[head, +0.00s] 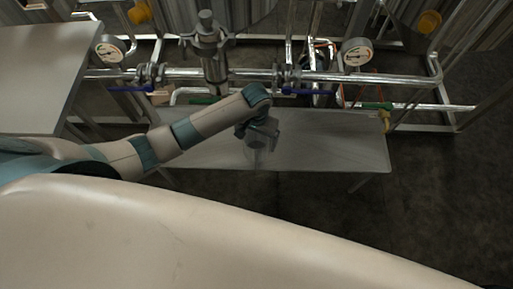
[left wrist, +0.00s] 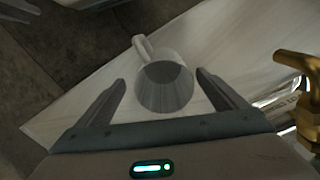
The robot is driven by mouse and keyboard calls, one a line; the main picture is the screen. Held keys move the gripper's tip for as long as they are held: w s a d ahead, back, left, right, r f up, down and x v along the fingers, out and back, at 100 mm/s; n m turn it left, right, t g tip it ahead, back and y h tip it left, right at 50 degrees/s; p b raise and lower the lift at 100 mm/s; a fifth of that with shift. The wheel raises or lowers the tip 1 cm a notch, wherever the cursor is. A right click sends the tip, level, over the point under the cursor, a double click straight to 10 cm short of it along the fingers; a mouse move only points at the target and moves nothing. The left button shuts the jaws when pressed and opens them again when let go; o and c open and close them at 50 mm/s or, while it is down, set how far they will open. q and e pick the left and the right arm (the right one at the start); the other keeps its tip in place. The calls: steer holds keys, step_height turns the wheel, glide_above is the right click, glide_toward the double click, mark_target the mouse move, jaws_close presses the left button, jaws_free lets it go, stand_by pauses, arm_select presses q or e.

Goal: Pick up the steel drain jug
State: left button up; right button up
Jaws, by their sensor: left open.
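The steel drain jug (left wrist: 164,90) shows in the left wrist view, a grey metal vessel with an open dark mouth and a handle at its upper left. It stands on a low grey bench (head: 330,150). My left gripper (left wrist: 160,88) is open, with one finger on each side of the jug in that view. I cannot tell how far the fingertips are above or short of it. In the head view my left gripper (head: 257,152) hangs over the middle of the bench and hides most or all of the jug. My right gripper is not in view.
Steel pipework with blue-handled valves (head: 298,90) and a pressure gauge (head: 356,52) runs behind the bench. A brass fitting (left wrist: 297,65) is close on the right in the wrist view. A grey table (head: 45,75) stands at left. The bench's right part is bare.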

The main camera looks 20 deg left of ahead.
arm_select(q)
steer(key=shift+f, duration=1.6)
glide_above(255, 147)
steer(key=s+d, duration=0.1)
steer(key=s, duration=0.1)
steer(key=shift+s+f+b, duration=0.2)
steer(key=shift+f+b, duration=0.15)
steer(key=shift+f, duration=2.2)
steer(key=c, duration=1.2)
